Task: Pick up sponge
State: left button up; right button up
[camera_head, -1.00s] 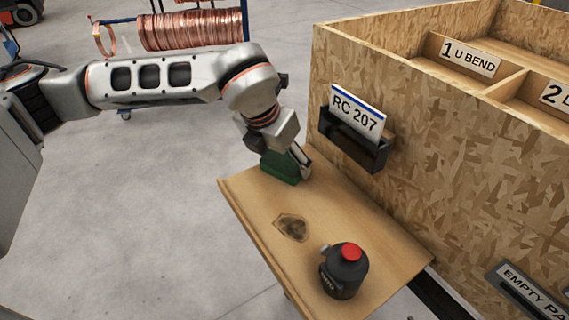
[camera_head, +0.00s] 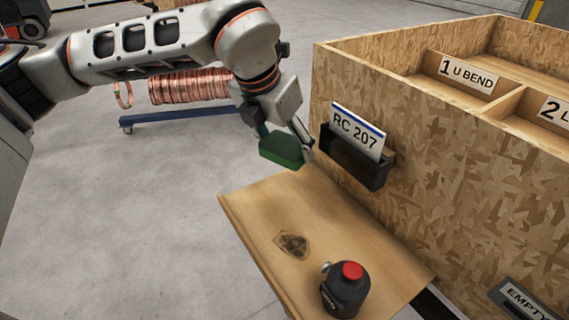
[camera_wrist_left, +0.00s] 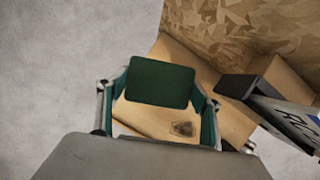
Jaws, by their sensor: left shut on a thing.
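The green sponge (camera_head: 283,149) is held in my left gripper (camera_head: 284,143), above the far end of the small wooden shelf. In the left wrist view the sponge (camera_wrist_left: 160,82) sits between the two fingers of the gripper (camera_wrist_left: 158,100), with the shelf below it. The left gripper is shut on the sponge. My right gripper is not in view.
Copper coils (camera_head: 190,88) lie behind.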

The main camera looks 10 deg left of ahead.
aim_at(285, 144)
pick_arm(q)
notch_tip(285, 144, up, 11)
dwell(0.4)
jog(key=shift+c, duration=1.2)
